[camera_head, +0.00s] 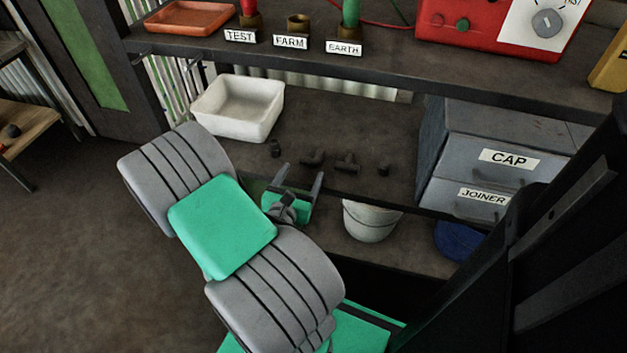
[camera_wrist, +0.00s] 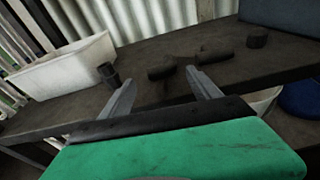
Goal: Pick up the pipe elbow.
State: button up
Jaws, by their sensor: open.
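Several small dark pipe fittings stand in a row on the middle shelf. The leftmost fitting (camera_head: 275,148) is small and looks bent, perhaps the pipe elbow; it also shows in the wrist view (camera_wrist: 108,75). The second fitting (camera_head: 313,158) and third fitting (camera_head: 347,162) are longer, with side stubs, and look like tees. The rightmost (camera_head: 383,170) is a short, stubby piece. I cannot tell for certain which is the elbow. My gripper (camera_head: 301,173) is open and empty at the shelf's front edge. In the wrist view its fingers (camera_wrist: 160,78) point toward the second fitting, apart from it.
A white tub (camera_head: 238,108) stands left of the fittings. Grey drawers labelled CAP (camera_head: 505,158) and JOINER (camera_head: 483,195) stand at right. An upper shelf (camera_head: 390,65) overhangs the row. A white bucket (camera_head: 371,221) and a blue item (camera_head: 455,242) are below.

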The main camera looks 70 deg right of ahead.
aim_at(308, 162)
jog(key=shift+d+f+n, duration=0.2)
jog(key=shift+d+n, duration=0.1)
jog(key=x, duration=0.7)
jog(key=shift+d+r+b, duration=0.1)
jog(key=shift+r+b, duration=0.05)
jog(key=shift+b, duration=0.25)
jog(key=shift+w, duration=0.1)
jog(key=c, duration=1.1)
